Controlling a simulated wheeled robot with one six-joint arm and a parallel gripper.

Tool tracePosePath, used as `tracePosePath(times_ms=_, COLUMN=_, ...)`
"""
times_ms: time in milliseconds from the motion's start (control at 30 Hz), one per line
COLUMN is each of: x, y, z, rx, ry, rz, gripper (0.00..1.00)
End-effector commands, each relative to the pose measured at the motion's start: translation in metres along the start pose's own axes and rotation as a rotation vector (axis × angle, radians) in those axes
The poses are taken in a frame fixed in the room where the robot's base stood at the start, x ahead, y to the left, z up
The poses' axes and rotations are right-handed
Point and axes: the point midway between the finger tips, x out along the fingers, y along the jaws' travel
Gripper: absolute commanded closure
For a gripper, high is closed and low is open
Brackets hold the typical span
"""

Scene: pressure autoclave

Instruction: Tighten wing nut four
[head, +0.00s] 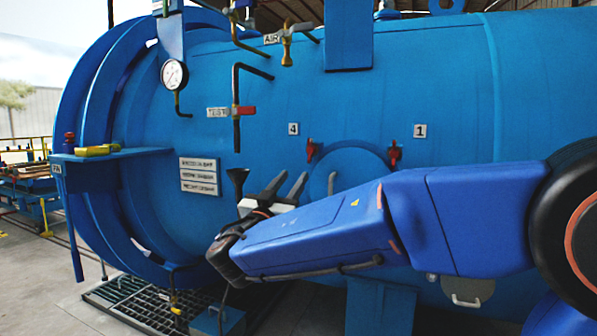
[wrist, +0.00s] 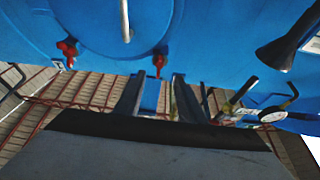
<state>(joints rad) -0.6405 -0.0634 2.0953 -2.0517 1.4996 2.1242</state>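Wing nut four (head: 311,150) is the red wing nut beside the "4" label (head: 293,129), at the upper left rim of the round hatch cover (head: 350,162). The wrist view appears turned over; there wing nut four (wrist: 160,62) seems to be the red nut right of centre, just beyond the fingers. My gripper (head: 284,184) is left of the hatch and lower than the nut in the head view. Its two dark fingers stand apart with nothing between them; they also show in the wrist view (wrist: 160,95). The nut is not in its grasp. My arm hides the hatch's lower part.
Another red wing nut (head: 394,154) sits by the "1" label (head: 420,131). A light handle (head: 331,183) sticks out from the hatch. A dark funnel (head: 238,178) is left of my gripper. A valve pipe (head: 237,108) and gauge (head: 174,73) stand out at upper left.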

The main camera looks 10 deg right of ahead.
Motion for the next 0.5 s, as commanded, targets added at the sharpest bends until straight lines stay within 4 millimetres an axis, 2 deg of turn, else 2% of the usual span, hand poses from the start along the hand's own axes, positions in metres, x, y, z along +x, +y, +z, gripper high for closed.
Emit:
tracePosePath(times_ms=200, x=-0.031, y=-0.001, z=0.000, rx=0.000, ry=0.000, rz=-0.002, gripper=0.64)
tracePosePath(times_ms=500, x=-0.047, y=0.000, z=0.000, rx=0.001, ry=0.001, rz=-0.001, gripper=0.64)
